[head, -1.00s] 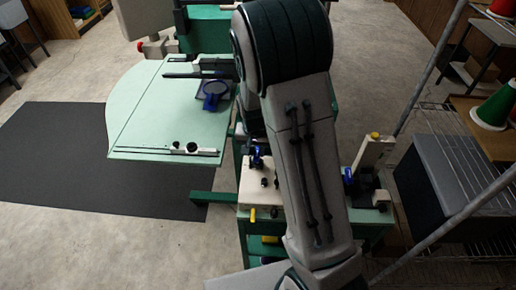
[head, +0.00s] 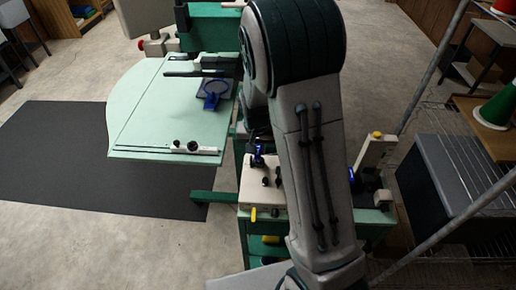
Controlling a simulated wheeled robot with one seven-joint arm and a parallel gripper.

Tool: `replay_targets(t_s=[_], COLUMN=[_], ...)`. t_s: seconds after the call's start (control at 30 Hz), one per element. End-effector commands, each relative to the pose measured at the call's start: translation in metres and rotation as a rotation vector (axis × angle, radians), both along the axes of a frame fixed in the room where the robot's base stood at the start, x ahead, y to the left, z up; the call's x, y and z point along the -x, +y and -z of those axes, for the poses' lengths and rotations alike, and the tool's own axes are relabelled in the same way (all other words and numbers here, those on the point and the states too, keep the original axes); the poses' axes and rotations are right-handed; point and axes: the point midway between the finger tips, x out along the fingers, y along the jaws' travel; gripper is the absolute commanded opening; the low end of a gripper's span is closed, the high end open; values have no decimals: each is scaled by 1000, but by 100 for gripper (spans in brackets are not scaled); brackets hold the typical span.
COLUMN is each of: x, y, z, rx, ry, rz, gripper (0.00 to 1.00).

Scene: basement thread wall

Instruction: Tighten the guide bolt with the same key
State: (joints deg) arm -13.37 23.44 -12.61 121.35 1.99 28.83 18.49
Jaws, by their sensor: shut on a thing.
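My arm fills the middle of the head view, and my gripper is hidden behind its links. Anything held by it cannot be seen. The guide bolt and the key cannot be made out. A pale green table plate (head: 160,120) with a rounded left edge belongs to a green machine (head: 213,30). A dark bar (head: 190,73) crosses the back of the plate.
A wire rack (head: 460,165) and slanted pole (head: 430,80) stand at right. A dark mat (head: 60,150) covers clear floor at left.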

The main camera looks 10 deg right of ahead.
Motion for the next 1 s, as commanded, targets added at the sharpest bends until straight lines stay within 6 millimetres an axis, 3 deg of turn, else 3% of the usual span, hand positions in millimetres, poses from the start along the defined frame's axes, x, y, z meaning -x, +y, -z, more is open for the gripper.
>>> replay_targets(t_s=[0.8, 1.0], x=[-1, -1], y=[0, 0], z=[-58, -60], rx=[-1, -1], ry=[-4, -4], rz=[1, 1], gripper=[0, 0])
